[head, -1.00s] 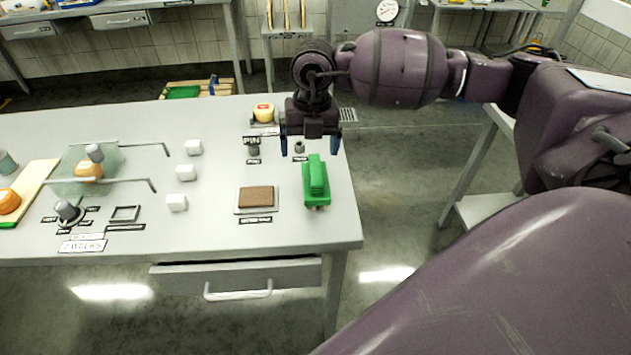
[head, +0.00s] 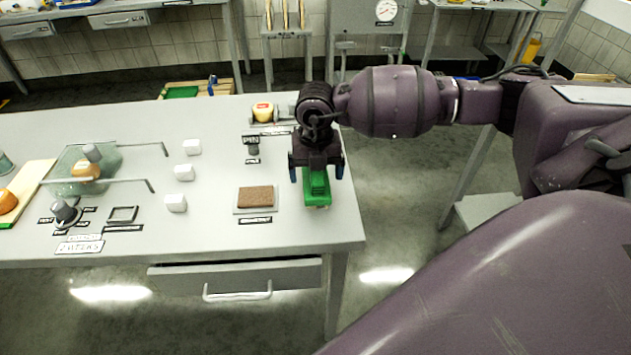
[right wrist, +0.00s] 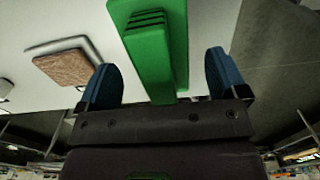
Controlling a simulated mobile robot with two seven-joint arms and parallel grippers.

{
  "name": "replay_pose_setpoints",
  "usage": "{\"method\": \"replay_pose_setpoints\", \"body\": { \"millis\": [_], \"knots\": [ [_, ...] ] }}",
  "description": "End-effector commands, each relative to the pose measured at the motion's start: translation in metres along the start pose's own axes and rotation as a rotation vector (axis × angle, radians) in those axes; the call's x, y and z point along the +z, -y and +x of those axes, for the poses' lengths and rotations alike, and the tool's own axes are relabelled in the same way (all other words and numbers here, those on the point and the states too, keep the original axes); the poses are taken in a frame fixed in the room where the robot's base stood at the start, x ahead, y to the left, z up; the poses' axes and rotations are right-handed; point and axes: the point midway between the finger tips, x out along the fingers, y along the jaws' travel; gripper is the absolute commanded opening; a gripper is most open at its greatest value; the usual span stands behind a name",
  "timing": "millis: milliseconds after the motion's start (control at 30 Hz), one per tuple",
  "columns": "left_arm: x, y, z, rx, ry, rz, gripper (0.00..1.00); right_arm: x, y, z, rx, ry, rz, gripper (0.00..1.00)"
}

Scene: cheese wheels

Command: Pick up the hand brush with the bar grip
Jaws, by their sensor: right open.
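The green hand brush (head: 317,188) lies near the right edge of the table, its raised bar grip partly hidden under my right gripper. My right gripper (head: 316,174) is directly above the brush, open, with one blue finger on each side of it. In the right wrist view the green brush (right wrist: 155,45) runs between the two open fingers (right wrist: 163,80), with clear gaps on both sides. I cannot tell how high the fingers are above the table. My left gripper is not in view.
A brown pad on a light plate (head: 256,197) lies left of the brush. Several white cubes (head: 184,172) stand further left. A small cheese wheel (head: 263,112) sits on a stand behind. The table's right edge (head: 357,215) is close to the brush.

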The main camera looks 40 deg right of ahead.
Motion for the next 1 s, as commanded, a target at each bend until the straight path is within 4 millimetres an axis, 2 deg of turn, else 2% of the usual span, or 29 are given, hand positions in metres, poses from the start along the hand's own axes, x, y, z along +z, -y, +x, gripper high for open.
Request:
{"method": "replay_pose_setpoints", "body": {
  "millis": [33, 133, 400, 767, 1000],
  "knots": [
    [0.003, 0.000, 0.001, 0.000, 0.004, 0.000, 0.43, 0.000, 0.000, 0.009, -0.001, -0.003, 0.001, 0.92],
    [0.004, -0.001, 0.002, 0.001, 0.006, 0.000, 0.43, 0.000, 0.000, 0.020, -0.001, -0.003, 0.001, 0.92],
    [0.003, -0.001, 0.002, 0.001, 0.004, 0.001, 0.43, 0.000, 0.000, 0.021, 0.000, -0.001, 0.000, 0.90],
    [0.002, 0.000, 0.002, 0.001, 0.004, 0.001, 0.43, 0.000, 0.000, 0.021, 0.001, -0.001, 0.000, 0.35],
    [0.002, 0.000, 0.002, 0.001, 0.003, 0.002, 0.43, 0.000, 0.000, 0.020, 0.001, 0.000, 0.000, 0.33]
  ]
}}
